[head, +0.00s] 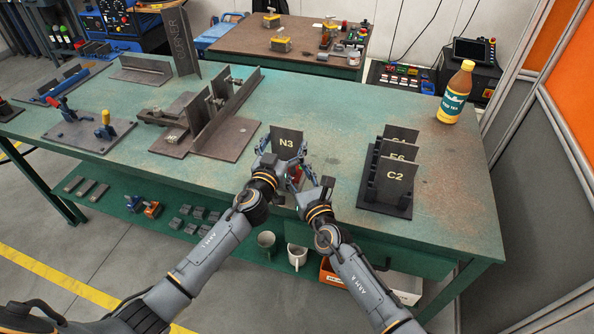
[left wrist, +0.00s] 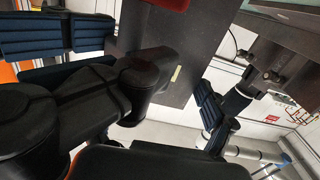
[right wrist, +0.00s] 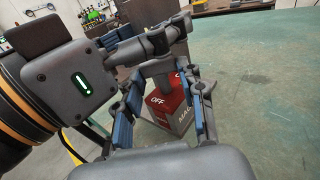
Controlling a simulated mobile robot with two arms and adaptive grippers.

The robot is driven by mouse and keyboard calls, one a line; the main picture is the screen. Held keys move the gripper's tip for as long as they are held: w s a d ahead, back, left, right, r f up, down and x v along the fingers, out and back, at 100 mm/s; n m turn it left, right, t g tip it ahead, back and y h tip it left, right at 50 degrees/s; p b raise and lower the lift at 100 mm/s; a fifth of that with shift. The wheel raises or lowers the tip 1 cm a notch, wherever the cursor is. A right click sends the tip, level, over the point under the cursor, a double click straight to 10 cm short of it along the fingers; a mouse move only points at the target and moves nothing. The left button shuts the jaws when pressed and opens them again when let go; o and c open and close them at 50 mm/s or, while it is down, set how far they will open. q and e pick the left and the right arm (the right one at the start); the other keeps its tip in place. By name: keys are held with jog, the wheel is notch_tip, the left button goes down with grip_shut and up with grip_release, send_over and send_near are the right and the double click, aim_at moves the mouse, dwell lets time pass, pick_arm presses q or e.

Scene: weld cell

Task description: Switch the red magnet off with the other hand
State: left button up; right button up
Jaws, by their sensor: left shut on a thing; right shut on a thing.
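The red magnet (head: 295,174) is small and partly hidden between my grippers in the head view. The right wrist view shows it as a red and grey block (right wrist: 172,112) marked OFF. My left gripper (head: 282,158) is shut on the dark plate N3 (head: 287,138), which stands upright by the table's front edge. The plate also fills the middle of the left wrist view (left wrist: 166,82). My right gripper (right wrist: 163,108) is shut at the red magnet's grey top part, its blue pads on either side. The exact grip and the switch position are partly hidden.
A black rack (head: 384,207) with several plates, C2 in front, stands to the right. A brown bottle (head: 455,92) is at the back right. A steel fixture (head: 212,130) stands left of my grippers. The green table (head: 335,105) is clear behind N3.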

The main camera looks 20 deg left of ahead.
jog(key=shift+a+r, duration=0.15)
jog(key=o, duration=1.2)
jog(key=shift+c, duration=0.2)
jog(key=v, duration=1.2)
